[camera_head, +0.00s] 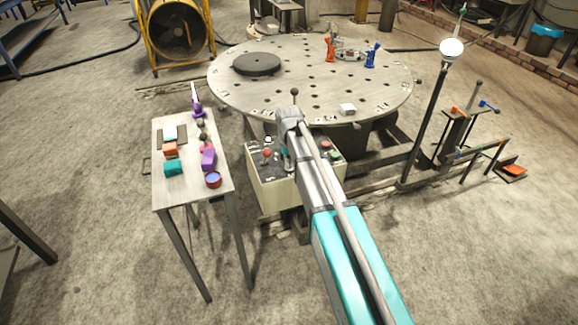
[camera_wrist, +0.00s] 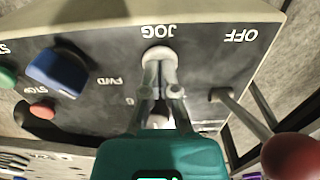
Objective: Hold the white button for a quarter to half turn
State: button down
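The white button (camera_wrist: 157,54) sits on the dark control panel under the JOG label in the wrist view. My gripper (camera_wrist: 160,72) is straight in front of it, its two fingertips brought together at the button's lower edge. They look to be touching it, though the depth of any press cannot be told. Nothing is held between the fingers.
Beside my gripper a lever with a red knob (camera_wrist: 292,156) sticks out at right, close to the fingers. A blue selector (camera_wrist: 57,70) and a green button (camera_wrist: 6,75) are at left. A small side table (camera_head: 190,195) with coloured blocks stands left of the box.

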jog(key=shift+r, duration=0.15)
notch_tip(320, 180, up, 9)
jog(key=p, duration=0.9)
dwell(0.4)
jog(key=s+d+r+m+p, duration=0.1)
jog(key=s+d+r+p, duration=0.2)
jog(key=s, duration=0.4)
jog(key=s+d+r+m+p, duration=0.1)
jog(key=s+d+r+p, duration=0.2)
jog(key=s, duration=0.4)
jog(key=s+d+r+m+p, duration=0.1)
jog(key=s+d+r+p, duration=0.2)
jog(key=s, duration=0.5)
jog(key=shift+d+r+p, duration=0.3)
jog(key=shift+d+p, duration=0.15)
jog(key=shift+d, duration=0.6)
